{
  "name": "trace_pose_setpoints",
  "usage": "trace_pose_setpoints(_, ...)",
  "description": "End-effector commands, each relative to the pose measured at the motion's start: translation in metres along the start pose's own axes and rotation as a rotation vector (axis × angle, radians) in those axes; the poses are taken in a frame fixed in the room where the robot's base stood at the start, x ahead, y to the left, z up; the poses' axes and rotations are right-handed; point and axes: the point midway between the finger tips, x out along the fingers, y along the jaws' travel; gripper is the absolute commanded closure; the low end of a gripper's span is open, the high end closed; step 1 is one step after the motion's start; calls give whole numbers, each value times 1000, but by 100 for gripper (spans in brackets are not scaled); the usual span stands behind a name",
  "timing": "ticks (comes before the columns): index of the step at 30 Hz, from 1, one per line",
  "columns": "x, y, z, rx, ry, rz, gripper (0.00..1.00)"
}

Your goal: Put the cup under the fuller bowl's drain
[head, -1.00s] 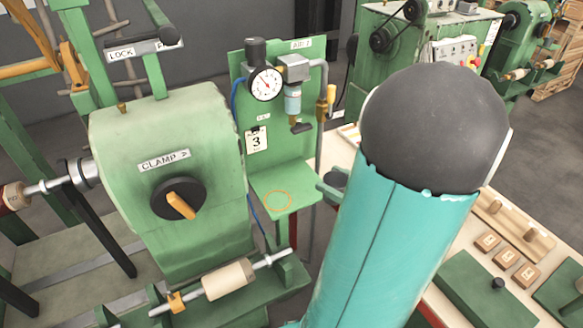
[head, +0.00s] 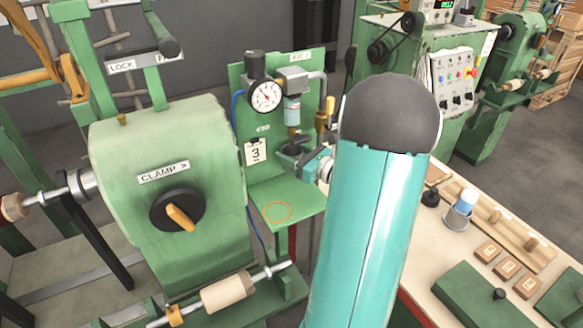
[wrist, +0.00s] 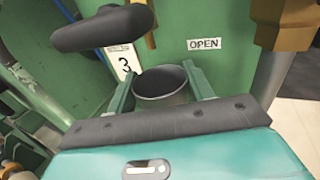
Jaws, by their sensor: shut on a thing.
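In the wrist view the dark grey cup (wrist: 162,85) is upright, its open mouth facing up, between the two green fingers of my gripper (wrist: 158,68), which is shut on it. In the head view my gripper (head: 308,158) is at the air unit, above the green shelf and close below the bowl; my arm hides part of it. One pale blue bowl (head: 291,112) hangs beside the round gauge (head: 265,95). A black T-handle (wrist: 100,28) is left of the cup in the wrist view. I cannot tell whether the cup is under a drain, nor the bowl's fill level.
The green shelf (head: 300,195) bears an orange ring mark (head: 277,212) and is clear. The green clamp machine (head: 165,165) stands left. A brass-fitted pipe (head: 325,115) is right of the bowl. The bench (head: 440,265) at right holds wooden blocks and a blue-white container (head: 462,208).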

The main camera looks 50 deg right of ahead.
Motion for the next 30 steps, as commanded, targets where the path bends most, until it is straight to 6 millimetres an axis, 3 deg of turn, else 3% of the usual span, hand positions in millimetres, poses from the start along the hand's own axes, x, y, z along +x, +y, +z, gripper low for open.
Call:
trace_pose_setpoints(13, 0, 0, -53, 3, -1, -1, 70)
trace_pose_setpoints(25, 2, -2, -59, 0, -1, 0, 70)
trace_pose_setpoints(26, 2, -2, -59, 0, -1, 0, 46)
trace_pose_setpoints(27, 2, -2, -59, -1, -1, 0, 39)
trace_pose_setpoints(30, 2, -2, -59, -1, -1, 0, 39)
